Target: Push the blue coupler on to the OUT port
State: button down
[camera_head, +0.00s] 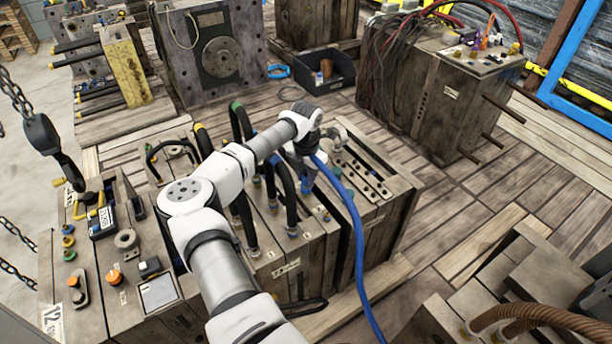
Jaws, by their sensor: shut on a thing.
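My arm reaches over the wooden-looking mould block in the middle of the head view. My gripper (308,160) points down at its top and is shut on the blue coupler (308,184), which shows as a small blue piece below the hand. A blue hose (349,215) runs from there toward the lower right and over the block's front side. The hand hides most of the coupler, and its fingertips are hard to make out. Small ports and labels (322,212) lie on the block top near the coupler. I cannot tell which is OUT, nor whether the coupler touches one.
Several black hoses (241,200) with coloured ends stand close left of the gripper. A row of studs (362,175) lies to its right. A hook on a chain (42,135) hangs at left. A black bin (325,72) stands behind. Plank floor at right (480,190) is partly clear.

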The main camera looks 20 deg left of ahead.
jog(key=c, duration=1.1)
grip_release()
notch_tip(320, 180, up, 14)
jog(key=b, duration=0.1)
jog(key=shift+f, duration=0.1)
